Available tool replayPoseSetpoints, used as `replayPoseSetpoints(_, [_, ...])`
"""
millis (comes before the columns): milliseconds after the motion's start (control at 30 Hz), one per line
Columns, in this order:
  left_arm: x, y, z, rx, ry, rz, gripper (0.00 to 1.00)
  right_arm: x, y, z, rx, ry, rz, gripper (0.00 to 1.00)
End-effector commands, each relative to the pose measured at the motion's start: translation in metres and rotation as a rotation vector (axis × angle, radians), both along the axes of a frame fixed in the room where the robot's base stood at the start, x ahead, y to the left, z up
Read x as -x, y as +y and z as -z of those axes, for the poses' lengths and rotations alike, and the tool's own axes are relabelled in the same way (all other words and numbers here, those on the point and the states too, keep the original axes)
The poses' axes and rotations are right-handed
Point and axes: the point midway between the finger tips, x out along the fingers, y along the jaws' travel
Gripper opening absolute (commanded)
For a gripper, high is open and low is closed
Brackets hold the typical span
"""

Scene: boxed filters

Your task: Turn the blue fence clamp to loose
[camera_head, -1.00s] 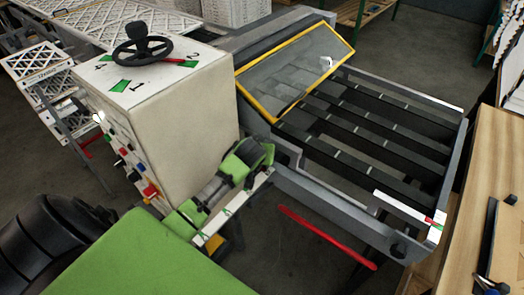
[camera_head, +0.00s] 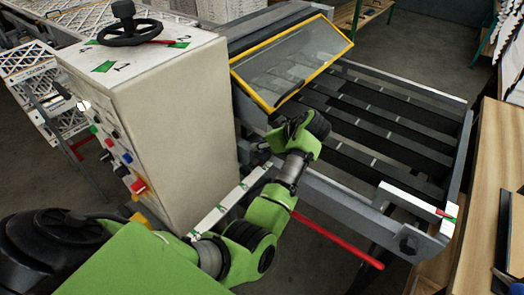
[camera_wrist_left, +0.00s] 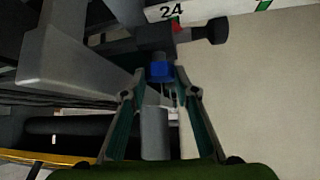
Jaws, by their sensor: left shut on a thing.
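The blue fence clamp (camera_wrist_left: 160,71) is a small blue block at the upper middle of the left wrist view. My left gripper (camera_wrist_left: 163,78) is shut on it, with a fingertip at each side. A dark bar with a round black knob (camera_wrist_left: 217,30) lies just above the clamp. In the head view my left arm reaches over the white scale rail (camera_head: 230,203), and its wrist hides the clamp and fingertips. The clamp's turn angle is hard to read. My right gripper is in neither current view.
The scale (camera_wrist_left: 215,8) shows the number 24. A white machine cabinet (camera_head: 150,120) with buttons and a handwheel stands left of my arm. A yellow-framed clear guard (camera_head: 292,65) and slatted bed (camera_head: 390,130) lie beyond. A red bar (camera_head: 335,238) sticks out at right.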

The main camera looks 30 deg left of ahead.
Motion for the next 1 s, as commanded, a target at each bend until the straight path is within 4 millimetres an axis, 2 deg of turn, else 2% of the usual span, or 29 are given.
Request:
replayPoseSetpoints(33, [-0.002, -0.001, 0.006, 0.001, -0.001, -0.030, 0.06, 0.000, 0.000, 0.012, -0.001, 0.000, 0.000, 0.40])
replayPoseSetpoints(300, [-0.003, -0.001, 0.003, 0.001, -0.001, -0.154, 0.06, 0.000, 0.001, 0.032, -0.001, 0.000, 0.000, 0.40])
replayPoseSetpoints(933, [-0.002, 0.000, 0.000, 0.001, 0.000, -0.203, 0.06, 0.000, 0.000, 0.037, 0.000, -0.001, 0.000, 0.40])
replayPoseSetpoints(967, [-0.002, 0.000, 0.000, 0.001, 0.000, -0.203, 0.30, 0.000, 0.000, 0.037, 0.000, -0.001, 0.000, 0.40])
replayPoseSetpoints(1000, [-0.002, 0.000, 0.000, 0.001, 0.000, -0.203, 0.41, 0.000, 0.000, 0.037, 0.000, -0.001, 0.000, 0.40])
